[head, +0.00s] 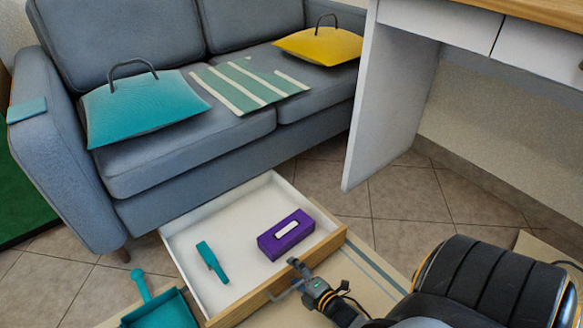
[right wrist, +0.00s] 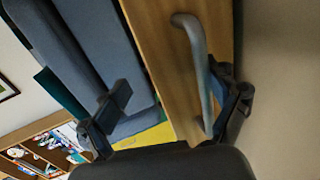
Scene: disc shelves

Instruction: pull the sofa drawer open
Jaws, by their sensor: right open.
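The sofa drawer (head: 329,243) stands pulled out from under the grey sofa (head: 180,180), with a white inside and a wooden front. A purple box (head: 286,234) and a small teal object (head: 211,262) lie in it. My right gripper (head: 306,276) is at the drawer's front, beside its grey handle (head: 286,291). In the right wrist view its jaws (right wrist: 172,104) are apart. There the bar handle (right wrist: 196,62) on the wooden front lies close to the right-hand finger; I cannot tell whether they touch. My left gripper is not in view.
A white desk (head: 385,95) stands right of the sofa. A teal dustpan (head: 160,308) lies on the floor left of the drawer. Teal (head: 143,106) and yellow (head: 320,46) cushions and a striped cloth (head: 248,86) lie on the seat. Tiled floor (head: 395,195) is clear between drawer and desk.

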